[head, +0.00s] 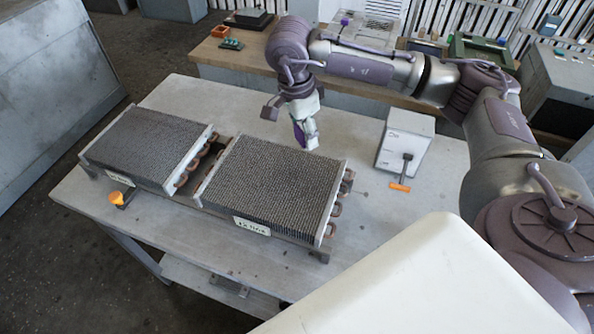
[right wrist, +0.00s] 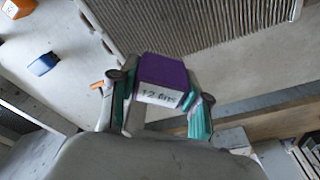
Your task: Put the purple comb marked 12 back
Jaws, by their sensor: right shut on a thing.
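The purple comb (right wrist: 163,75) carries a white label reading "12 fins" in the right wrist view. My right gripper (head: 305,125) is shut on it; in the right wrist view the gripper (right wrist: 160,112) has a finger on each side of the comb. In the head view the purple comb (head: 308,133) is a small patch low in the gripper, largely hidden, above the bench beyond the right finned coil (head: 270,185). A light grey box (head: 405,140) stands right of the gripper, with a dark-stemmed, orange-ended piece (head: 401,186) at its front. My left gripper is not in view.
A second finned coil (head: 150,145) lies left of the first, with copper bends between them. A blue piece (right wrist: 43,64) and an orange piece (right wrist: 18,8) show in the right wrist view. The bench's back left is clear.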

